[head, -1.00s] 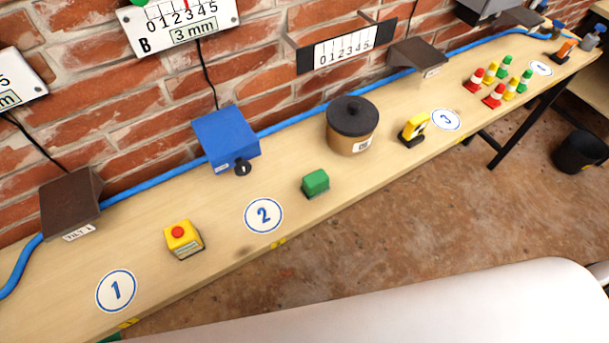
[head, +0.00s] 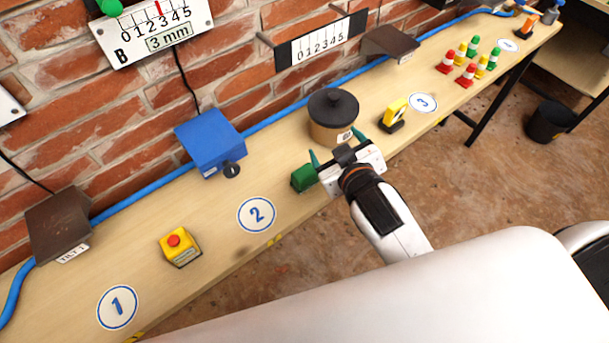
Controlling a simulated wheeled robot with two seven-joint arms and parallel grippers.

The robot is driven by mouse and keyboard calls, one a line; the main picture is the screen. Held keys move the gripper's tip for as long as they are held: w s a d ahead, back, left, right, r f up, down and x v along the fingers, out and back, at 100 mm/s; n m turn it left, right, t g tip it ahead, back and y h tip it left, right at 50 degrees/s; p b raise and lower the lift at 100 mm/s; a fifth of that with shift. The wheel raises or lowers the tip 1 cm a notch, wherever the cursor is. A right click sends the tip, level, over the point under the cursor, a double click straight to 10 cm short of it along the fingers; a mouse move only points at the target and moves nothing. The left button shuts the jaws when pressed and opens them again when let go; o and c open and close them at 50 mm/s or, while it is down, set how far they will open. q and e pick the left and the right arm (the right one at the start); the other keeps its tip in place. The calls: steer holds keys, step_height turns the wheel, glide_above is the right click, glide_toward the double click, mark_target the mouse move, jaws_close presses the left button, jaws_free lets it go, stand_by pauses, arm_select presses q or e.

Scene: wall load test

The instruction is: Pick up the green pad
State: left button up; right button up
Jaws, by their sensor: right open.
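The green pad (head: 303,178) is a small green block on the wooden bench, right of the round "2" label and in front of the round pot. My right gripper (head: 335,145) reaches in from the lower right, just right of the pad and over the bench. Its two teal fingers are spread apart with nothing seen between them. One finger shows close to the pad's upper right edge; whether it touches cannot be told. The gripper covers a little of the pad's right side. My left gripper is not in view.
The black-lidded pot (head: 333,118) stands close behind the gripper. A blue box (head: 210,143) stands back left, a yellow box with a red button (head: 180,247) front left. A yellow device (head: 393,115) and several cones (head: 467,75) are to the right. The bench left of the pad is clear.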

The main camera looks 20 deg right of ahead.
steer(key=w+a+r+n+t+y, duration=0.2)
steer(key=a+r+n+t+y, duration=0.2)
steer(key=r, duration=0.4)
steer(key=w+a+r+n+t+y, duration=0.25)
steer(key=a+r, duration=0.25)
steer(key=r, duration=0.3)
steer(key=s+a+r+n+g+y, duration=0.2)
steer(key=a+r+n+g+y, duration=0.15)
steer(key=n+y, duration=0.35)
steer(key=s+a+r+n+g+y, duration=0.2)
steer(key=a+n+y, duration=0.3)
steer(key=n+y, duration=0.2)
steer(key=s+a+f+n+g, duration=0.45)
steer(key=a+n+g, duration=0.25)
steer(key=n+g, duration=0.6)
steer(key=n+g+h, duration=0.2)
steer(key=n+h, duration=0.1)
steer(key=h, duration=1.7)
glide_above(304, 172)
step_height(304, 172, down, 16)
step_height(304, 172, down, 6)
steer(key=shift+d+r+p, duration=0.15)
steer(key=shift+r+p, duration=0.05)
steer(key=shift+p, duration=0.75)
step_height(304, 172, down, 6)
steer(key=shift+r+p, duration=0.2)
steer(key=shift+p, duration=0.95)
steer(key=shift+f, duration=0.4)
